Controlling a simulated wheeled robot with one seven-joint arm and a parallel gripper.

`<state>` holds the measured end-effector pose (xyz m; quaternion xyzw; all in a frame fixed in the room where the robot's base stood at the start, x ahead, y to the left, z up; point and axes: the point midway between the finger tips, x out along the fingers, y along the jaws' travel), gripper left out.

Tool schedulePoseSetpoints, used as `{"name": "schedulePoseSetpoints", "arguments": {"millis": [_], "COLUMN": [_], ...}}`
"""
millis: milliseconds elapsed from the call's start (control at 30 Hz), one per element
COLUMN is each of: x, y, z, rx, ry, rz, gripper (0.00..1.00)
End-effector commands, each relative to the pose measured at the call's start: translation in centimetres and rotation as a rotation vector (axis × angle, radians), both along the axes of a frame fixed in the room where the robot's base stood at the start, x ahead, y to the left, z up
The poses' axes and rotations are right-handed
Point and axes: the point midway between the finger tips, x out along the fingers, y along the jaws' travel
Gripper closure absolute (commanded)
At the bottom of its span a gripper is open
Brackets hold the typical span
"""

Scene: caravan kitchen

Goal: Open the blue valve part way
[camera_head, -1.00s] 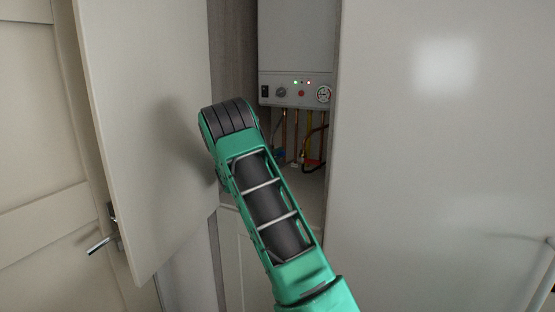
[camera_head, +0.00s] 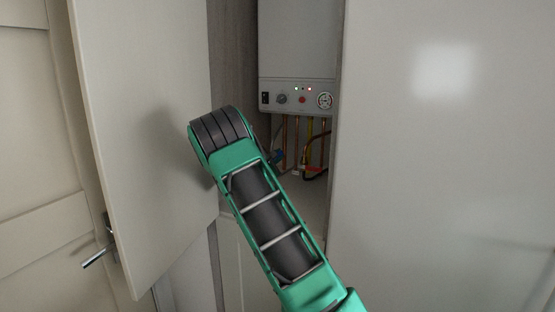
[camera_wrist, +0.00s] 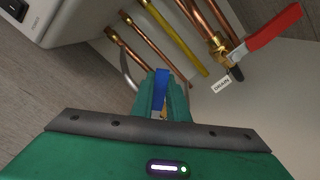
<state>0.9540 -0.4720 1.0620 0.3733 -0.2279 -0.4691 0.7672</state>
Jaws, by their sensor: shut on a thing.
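The blue valve handle (camera_wrist: 160,88) shows in the wrist view between the fingers of my gripper (camera_wrist: 161,84), which is shut on it. The handle points up in that picture, and a bit of brass shows at its lower end. The rest of the valve body is hidden by the fingers. My fingers are hidden there behind my arm.
The boiler (camera_head: 297,94) hangs above copper and yellow pipes. A red lever valve (camera_wrist: 273,27) with a small label (camera_wrist: 221,85) is right of the blue handle. The open cupboard door (camera_head: 145,130) stands left of my arm; a pale panel (camera_head: 440,180) bounds the right.

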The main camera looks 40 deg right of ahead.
Motion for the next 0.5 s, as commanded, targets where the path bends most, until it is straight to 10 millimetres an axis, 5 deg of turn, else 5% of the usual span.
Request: {"name": "schedulePoseSetpoints", "arguments": {"millis": [200, 233, 300, 500], "x": [-0.03, -0.02, -0.02, 0.0], "y": [0.09, 0.1, 0.1, 0.1], "z": [-0.19, -0.2, -0.17, -0.06], "rx": [0.002, 0.002, 0.002, 0.002], "ry": [0.003, 0.003, 0.002, 0.0], "rz": [0.0, 0.0, 0.0, 0.0], "gripper": [1.0, 0.81, 0.67, 0.67]}}
